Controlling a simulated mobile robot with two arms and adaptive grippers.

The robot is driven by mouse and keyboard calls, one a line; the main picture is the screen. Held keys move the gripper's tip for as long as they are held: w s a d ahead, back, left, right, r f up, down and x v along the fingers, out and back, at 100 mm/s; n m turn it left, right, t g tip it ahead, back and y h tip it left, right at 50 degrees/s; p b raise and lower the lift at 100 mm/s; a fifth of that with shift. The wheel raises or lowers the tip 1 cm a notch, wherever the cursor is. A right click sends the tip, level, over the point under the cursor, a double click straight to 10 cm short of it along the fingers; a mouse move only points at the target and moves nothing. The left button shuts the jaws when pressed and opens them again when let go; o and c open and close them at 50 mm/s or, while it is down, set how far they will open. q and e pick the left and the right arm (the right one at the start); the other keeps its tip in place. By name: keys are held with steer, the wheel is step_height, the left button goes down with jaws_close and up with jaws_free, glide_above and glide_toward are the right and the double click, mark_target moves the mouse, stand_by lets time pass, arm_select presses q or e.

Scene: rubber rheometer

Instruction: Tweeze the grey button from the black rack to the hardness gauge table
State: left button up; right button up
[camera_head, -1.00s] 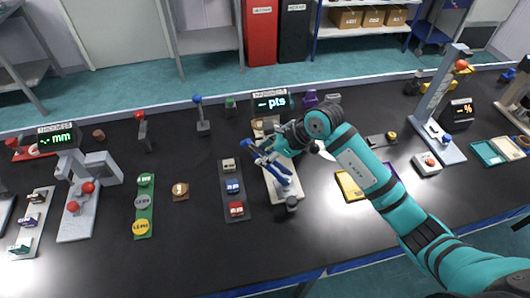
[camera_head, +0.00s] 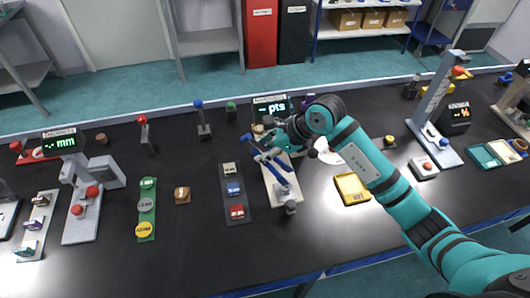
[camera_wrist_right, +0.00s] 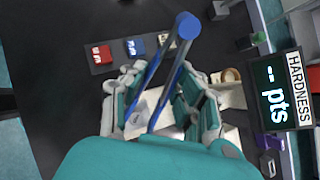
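The black rack (camera_head: 239,221) lies flat on the dark table, with a pale grey button (camera_head: 229,168) in its far slot, a blue button (camera_head: 234,188) in the middle and a red button (camera_head: 237,211) nearest. The rack also shows in the wrist view (camera_wrist_right: 118,54), with the grey button (camera_wrist_right: 165,40) at its right end. The hardness gauge has a pale base (camera_head: 270,190) right of the rack and a "-- pts" display (camera_head: 271,106). My right gripper (camera_wrist_right: 162,98) is shut on blue tweezers (camera_wrist_right: 180,40) above the gauge base. It partly hides the gauge. My left gripper is out of view.
A green rack (camera_head: 147,215) with several round discs and a brown block (camera_head: 182,195) lie left of the black rack. A yellow tray (camera_head: 353,188) lies right of the gauge. The table is clear in front of the racks.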

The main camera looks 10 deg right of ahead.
step_height(320, 180, up, 6)
steer(key=p, duration=0.2)
steer(key=shift+r+p, duration=0.15)
steer(key=shift+p, duration=0.25)
